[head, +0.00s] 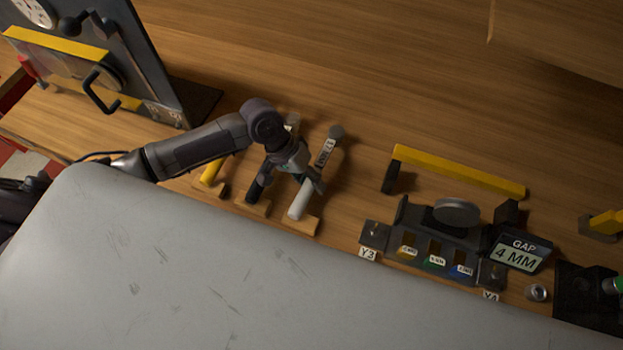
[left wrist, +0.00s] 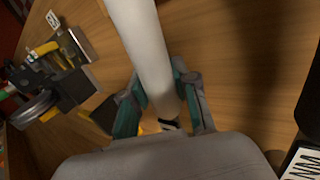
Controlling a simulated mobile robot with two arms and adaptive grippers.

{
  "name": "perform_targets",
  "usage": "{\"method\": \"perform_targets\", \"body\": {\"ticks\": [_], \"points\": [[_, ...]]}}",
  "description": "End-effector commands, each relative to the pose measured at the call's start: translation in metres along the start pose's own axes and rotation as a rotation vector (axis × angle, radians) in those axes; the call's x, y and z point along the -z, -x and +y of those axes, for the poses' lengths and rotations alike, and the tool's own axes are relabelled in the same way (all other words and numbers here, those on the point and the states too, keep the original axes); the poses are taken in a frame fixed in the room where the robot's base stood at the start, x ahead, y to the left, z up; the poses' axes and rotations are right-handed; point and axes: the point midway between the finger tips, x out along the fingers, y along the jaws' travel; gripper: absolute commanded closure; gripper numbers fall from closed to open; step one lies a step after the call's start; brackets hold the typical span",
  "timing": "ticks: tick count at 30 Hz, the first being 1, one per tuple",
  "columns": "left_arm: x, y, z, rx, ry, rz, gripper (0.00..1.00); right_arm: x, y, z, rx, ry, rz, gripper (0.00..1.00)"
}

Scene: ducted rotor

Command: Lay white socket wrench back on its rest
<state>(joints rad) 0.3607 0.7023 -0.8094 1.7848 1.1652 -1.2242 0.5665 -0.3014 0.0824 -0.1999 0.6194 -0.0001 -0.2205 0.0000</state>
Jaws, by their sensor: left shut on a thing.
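The white socket wrench (head: 301,197) lies slanted under my left gripper (head: 304,178), with its grey socket end and a label strip toward the back. My left gripper is shut on its white handle, which also shows between the fingers in the left wrist view (left wrist: 147,48). The handle's near end is over a wooden rest block (head: 304,226); I cannot tell whether it touches. Beside it to the left are a black-handled tool (head: 253,195) and a yellow-handled tool (head: 212,170), each at its own wooden block. My right gripper is not in view.
A dark fixture (head: 434,247) with coloured labels and a "GAP 4 MM" display (head: 519,253) stand to the right, with a yellow bar (head: 458,172) behind. A dark panel (head: 120,55) stands back left. A large grey surface fills the foreground. Bare wood is behind the tools.

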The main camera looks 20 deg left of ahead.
Motion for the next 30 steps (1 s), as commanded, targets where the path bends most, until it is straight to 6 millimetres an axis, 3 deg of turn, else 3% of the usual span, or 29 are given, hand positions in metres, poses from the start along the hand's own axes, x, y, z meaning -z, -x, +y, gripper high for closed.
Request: {"method": "perform_targets", "body": {"ticks": [4, 5, 10, 22, 30], "points": [[0.001, 0.000, 0.001, -0.002, -0.001, 0.002, 1.00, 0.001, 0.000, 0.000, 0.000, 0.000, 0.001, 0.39], [0.001, 0.000, 0.001, -0.002, -0.001, 0.002, 0.68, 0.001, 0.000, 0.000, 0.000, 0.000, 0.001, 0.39], [0.000, 0.000, 0.001, -0.001, -0.001, 0.001, 0.42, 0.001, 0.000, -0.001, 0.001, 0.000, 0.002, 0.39], [0.000, 0.008, -0.001, 0.000, 0.001, 0.000, 0.42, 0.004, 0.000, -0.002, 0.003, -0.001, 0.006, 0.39], [0.001, 0.061, -0.001, 0.003, -0.002, 0.004, 0.42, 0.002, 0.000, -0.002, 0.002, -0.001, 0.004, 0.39]]}}
